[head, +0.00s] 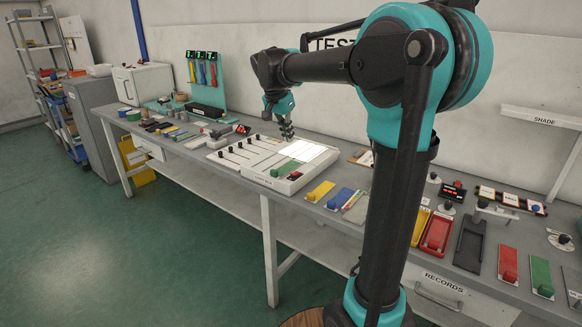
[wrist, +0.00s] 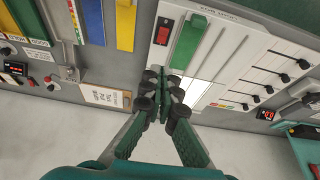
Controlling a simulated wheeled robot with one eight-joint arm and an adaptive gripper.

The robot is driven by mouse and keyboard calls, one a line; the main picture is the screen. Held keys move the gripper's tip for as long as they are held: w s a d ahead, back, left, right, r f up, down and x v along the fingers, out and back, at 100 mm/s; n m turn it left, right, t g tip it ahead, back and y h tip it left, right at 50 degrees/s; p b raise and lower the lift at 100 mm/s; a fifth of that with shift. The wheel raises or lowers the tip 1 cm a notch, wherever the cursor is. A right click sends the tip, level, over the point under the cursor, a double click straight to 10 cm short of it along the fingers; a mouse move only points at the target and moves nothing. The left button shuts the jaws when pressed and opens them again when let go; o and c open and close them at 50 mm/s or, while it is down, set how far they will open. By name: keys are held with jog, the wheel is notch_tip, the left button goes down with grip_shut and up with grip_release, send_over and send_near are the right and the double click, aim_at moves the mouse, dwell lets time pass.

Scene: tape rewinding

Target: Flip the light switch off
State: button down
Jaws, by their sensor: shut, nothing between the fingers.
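A white panel (wrist: 219,73) lies on the bench and also shows in the head view (head: 258,178). A red rocker switch (wrist: 162,31), likely the light switch, is set in its edge, beside a green block (wrist: 188,42). The light area (wrist: 193,91) is bright white, and glows in the head view too (head: 306,151). My gripper (wrist: 165,97) is shut and empty, its dark fingertips over the panel near the lit area, apart from the red switch in the picture. In the head view my gripper (head: 288,134) is just behind the lit area; its exact height is unclear.
Several sliders (head: 235,150) stand on the panel's left part. Yellow (head: 320,190) and blue (head: 341,198) blocks lie to its right. A tool rack (head: 203,75) stands at the back left. A wall is behind the bench.

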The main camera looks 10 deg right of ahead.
jog(key=shift+w+a+r, duration=0.1)
jog(key=shift+r, duration=0.1)
send_over(293, 174)
jog(key=f, duration=0.8)
jog(key=shift+w+f, duration=0.3)
jog(key=shift+f, duration=0.1)
jog(key=f, duration=0.3)
jog(key=shift+s+a+f, duration=0.1)
jog(key=shift+s+a, duration=0.15)
jog(key=shift+s, duration=0.05)
jog(key=shift+s+a+f, duration=0.15)
jog(key=shift+s+f, duration=0.05)
jog(key=shift+f, duration=0.3)
